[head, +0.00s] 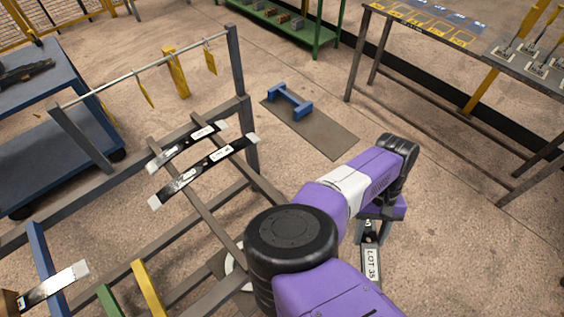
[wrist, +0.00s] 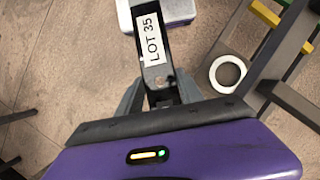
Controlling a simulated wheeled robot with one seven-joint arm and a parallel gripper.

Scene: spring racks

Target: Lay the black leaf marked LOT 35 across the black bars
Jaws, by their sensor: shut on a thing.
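My gripper (head: 370,222) is shut on a black leaf with a white label reading LOT 35 (head: 371,268), at the lower right of the head view. In the wrist view the leaf (wrist: 151,70) runs away from between my two fingers (wrist: 160,98), label facing the camera. In the head view it hangs clear of the rack, over the floor. The dark bars (head: 208,218) slope through the rack at centre left. Two black leaves with pale ends, an upper one (head: 176,152) and a lower one (head: 192,178), lie across them. My arm hides part of the rack.
Blue (head: 44,255), green (head: 110,299) and yellow (head: 148,288) bars stand at lower left, with another leaf (head: 68,282) across the blue one. A rail with yellow tags (head: 210,62) spans the rack's back. A blue stand (head: 290,101) sits on a floor mat; a table stands right.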

